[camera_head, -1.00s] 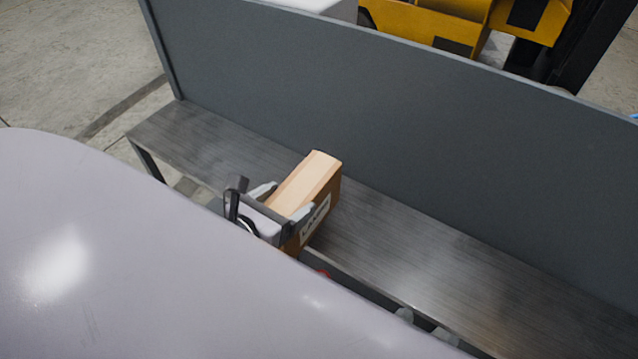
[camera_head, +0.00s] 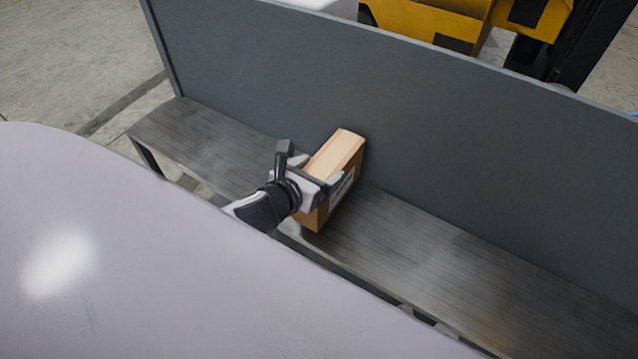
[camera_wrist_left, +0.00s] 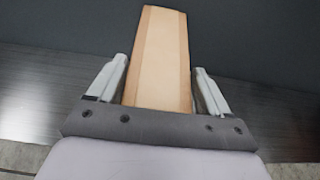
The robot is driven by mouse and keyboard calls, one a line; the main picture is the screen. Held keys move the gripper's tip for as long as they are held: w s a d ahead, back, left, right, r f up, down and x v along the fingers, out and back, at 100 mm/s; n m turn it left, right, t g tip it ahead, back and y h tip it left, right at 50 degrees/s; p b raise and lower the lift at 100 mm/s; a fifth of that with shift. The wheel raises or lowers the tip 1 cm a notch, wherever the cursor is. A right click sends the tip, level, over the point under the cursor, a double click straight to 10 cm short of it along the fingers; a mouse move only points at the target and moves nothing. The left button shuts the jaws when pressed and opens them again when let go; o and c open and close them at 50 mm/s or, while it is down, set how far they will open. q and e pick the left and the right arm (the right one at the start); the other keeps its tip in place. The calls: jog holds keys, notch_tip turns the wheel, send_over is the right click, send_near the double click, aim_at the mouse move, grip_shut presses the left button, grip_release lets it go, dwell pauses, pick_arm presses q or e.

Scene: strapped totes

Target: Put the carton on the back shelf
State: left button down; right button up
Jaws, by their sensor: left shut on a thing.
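The brown carton (camera_head: 334,160) is over the dark wood-grain shelf (camera_head: 430,240), with its far end close to the grey back panel. Whether its base rests on the shelf is hard to tell. My left gripper (camera_head: 320,178) is shut on the carton, with one finger on each side of it. In the left wrist view the carton (camera_wrist_left: 160,60) stretches away between the two pale fingers (camera_wrist_left: 160,90). The carton's label is partly hidden by a finger.
The grey back panel (camera_head: 440,120) rises along the shelf's far side. The shelf is bare to the left and right of the carton. A yellow machine (camera_head: 430,20) and a white object (camera_head: 325,5) stand behind the panel. A large pale rounded surface fills the lower left.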

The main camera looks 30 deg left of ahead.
pick_arm(q)
notch_tip(320, 180, down, 4)
jog(key=shift+r+b, duration=0.2)
jog(key=shift+b, duration=0.3)
jog(key=shift+w+f, duration=0.1)
jog(key=shift+w, duration=0.2)
jog(key=shift+f, duration=0.15)
grip_release()
jog(key=shift+s+f, duration=0.1)
jog(key=shift+f, duration=0.05)
